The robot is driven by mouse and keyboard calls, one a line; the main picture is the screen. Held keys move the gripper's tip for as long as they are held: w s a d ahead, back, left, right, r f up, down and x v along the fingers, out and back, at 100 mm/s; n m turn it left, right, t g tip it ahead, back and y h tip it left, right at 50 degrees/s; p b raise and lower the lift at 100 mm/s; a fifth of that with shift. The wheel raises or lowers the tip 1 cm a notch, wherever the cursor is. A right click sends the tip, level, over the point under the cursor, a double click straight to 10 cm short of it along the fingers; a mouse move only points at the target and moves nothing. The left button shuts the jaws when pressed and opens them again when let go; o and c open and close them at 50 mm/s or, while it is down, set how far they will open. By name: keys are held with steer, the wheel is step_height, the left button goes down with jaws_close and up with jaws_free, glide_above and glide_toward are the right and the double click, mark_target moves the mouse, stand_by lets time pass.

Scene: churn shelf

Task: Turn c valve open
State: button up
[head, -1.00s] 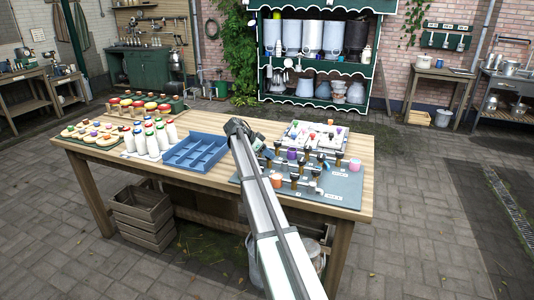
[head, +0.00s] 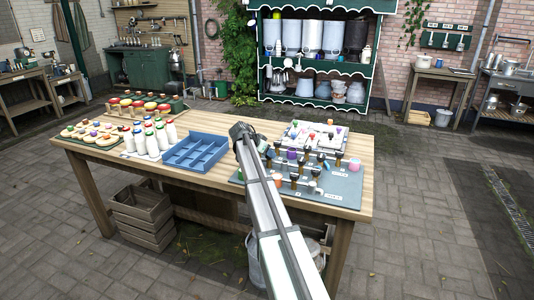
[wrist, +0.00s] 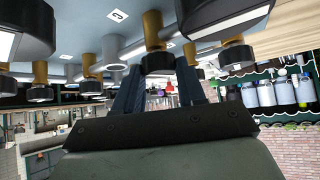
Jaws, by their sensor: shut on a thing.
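The valve board (head: 345,187) lies at the right end of the wooden table in the head view. It carries several brass valves with black knobs and grey pipes. In the wrist view my gripper (wrist: 158,80) has its two dark fingers on either side of a black valve knob (wrist: 157,63) on a brass stem, and is shut on it. A white label (wrist: 118,15), which looks like a rotated C, sits on the board near this valve. In the head view my arm hides the fingertips and the held valve.
Neighbouring valves (wrist: 237,55) stand close on both sides of my fingers. A blue divided tray (head: 200,152), white bottles (head: 153,142) and a pale board with coloured pieces (head: 314,137) share the table. Bare wood (head: 225,125) shows behind the tray.

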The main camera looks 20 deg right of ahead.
steer(key=n+t, duration=0.1)
steer(key=n, duration=0.1)
steer(key=n+t+y, duration=0.1)
steer(key=shift+s+d+n+t, duration=0.1)
steer(key=shift+s+n+t, duration=0.2)
steer(key=shift+s+n, duration=0.1)
steer(key=n+t+y, duration=0.2)
steer(key=n, duration=0.1)
steer(key=shift+d+n, duration=0.2)
steer(key=shift+n, duration=0.1)
steer(key=n+t+y, duration=0.1)
steer(key=n+y, duration=0.1)
steer(key=n, duration=0.1)
steer(key=shift+d+y, duration=0.15)
steer(key=shift+y, duration=0.25)
steer(key=shift+d+n+t+y, duration=0.1)
steer(key=shift+n+t+y, duration=0.2)
steer(key=shift+n+y, duration=1.2)
steer(key=shift+n, duration=0.6)
steer(key=o, duration=1.1)
steer(key=shift+c, duration=0.2)
steer(key=v, duration=1.4)
